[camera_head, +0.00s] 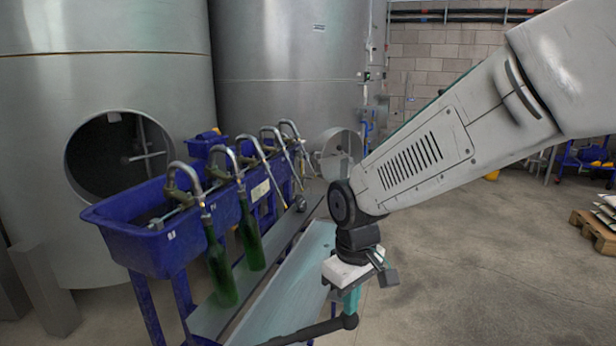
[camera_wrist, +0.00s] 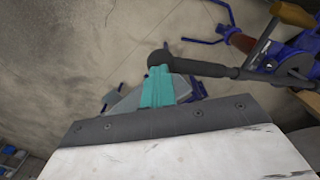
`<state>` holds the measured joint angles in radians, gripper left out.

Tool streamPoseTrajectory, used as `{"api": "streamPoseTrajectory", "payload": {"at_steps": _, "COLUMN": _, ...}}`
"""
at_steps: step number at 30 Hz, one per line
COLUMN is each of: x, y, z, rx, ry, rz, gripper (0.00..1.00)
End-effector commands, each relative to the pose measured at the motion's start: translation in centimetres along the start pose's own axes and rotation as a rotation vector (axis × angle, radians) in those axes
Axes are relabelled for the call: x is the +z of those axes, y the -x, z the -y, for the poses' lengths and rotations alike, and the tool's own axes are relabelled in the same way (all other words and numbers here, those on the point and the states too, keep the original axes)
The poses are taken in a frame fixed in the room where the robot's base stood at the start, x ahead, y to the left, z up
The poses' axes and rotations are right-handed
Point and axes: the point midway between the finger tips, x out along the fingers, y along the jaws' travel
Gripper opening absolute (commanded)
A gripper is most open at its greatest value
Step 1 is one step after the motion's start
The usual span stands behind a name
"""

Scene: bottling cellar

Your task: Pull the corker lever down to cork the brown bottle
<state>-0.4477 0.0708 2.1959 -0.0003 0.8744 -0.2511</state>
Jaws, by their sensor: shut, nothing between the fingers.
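The corker lever is a dark bar with a round black end; its near part shows at the bottom of the head view (camera_head: 318,330). In the wrist view the lever (camera_wrist: 205,69) runs right to the blue corker (camera_wrist: 292,62). My gripper (camera_head: 350,308) has teal fingers, shut and empty, pointing down at the lever's black end. The fingertips (camera_wrist: 160,75) are right at that end in the wrist view; I cannot tell whether they touch it. A reddish-brown shape (camera_wrist: 240,41), perhaps the brown bottle, shows beside the corker; most of it is hidden.
A blue filler trough (camera_head: 150,235) with curved metal spouts stands left of my arm, with green bottles (camera_head: 221,270) under its spouts. Large steel tanks (camera_head: 290,70) stand behind.

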Motion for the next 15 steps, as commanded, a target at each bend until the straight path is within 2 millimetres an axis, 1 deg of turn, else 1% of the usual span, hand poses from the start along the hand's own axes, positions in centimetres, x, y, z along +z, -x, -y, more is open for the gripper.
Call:
{"api": "streamPoseTrajectory", "payload": {"at_steps": 2, "x": 0.06, "y": -0.29, "z": 0.01, "rx": -0.001, "ry": 0.0, "rz": 0.002, "gripper": 0.0}}
{"api": "streamPoseTrajectory", "payload": {"at_steps": 11, "x": 0.06, "y": -0.31, "z": 0.01, "rx": -0.001, "ry": 0.0, "rz": 0.002, "gripper": 0.0}}
{"api": "streamPoseTrajectory", "payload": {"at_steps": 15, "x": 0.1, "y": -0.67, "z": -0.03, "rx": -0.001, "ry": 0.0, "rz": 0.003, "gripper": 0.0}}
